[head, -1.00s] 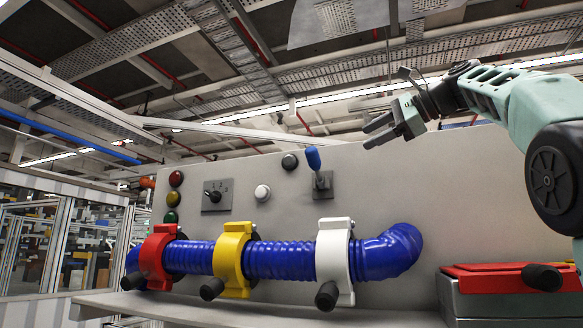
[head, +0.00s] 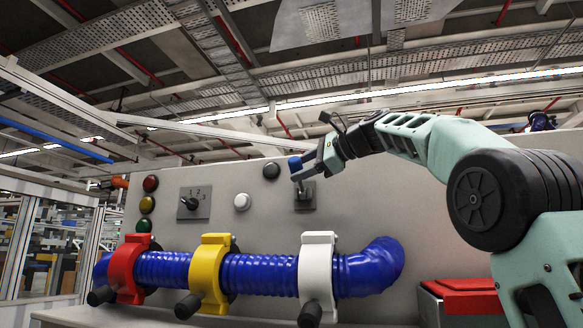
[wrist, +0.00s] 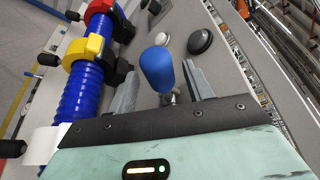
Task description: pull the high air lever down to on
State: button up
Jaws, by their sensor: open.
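The air lever has a blue knob (head: 295,163) on a short metal stem and a grey base plate (head: 304,197) on the upper part of the panel. Its knob points up. My gripper (head: 314,163) is at the lever, overlapping the knob in the head view. In the wrist view the blue knob (wrist: 157,68) lies between the two open grey fingers (wrist: 160,78), with a gap visible on each side. The stem's lower end is partly hidden by my gripper in the wrist view.
On the panel (head: 225,180) are a rotary switch (head: 191,203), a white button (head: 242,202), a black button (head: 271,171) and three lamps (head: 147,204). A blue hose (head: 262,273) with red, yellow and white clamps runs below. A red-topped box (head: 460,298) is at lower right.

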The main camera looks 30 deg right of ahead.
aim_at(292, 172)
jog(key=shift+p+x, duration=0.4)
jog(key=shift+x, duration=1.35)
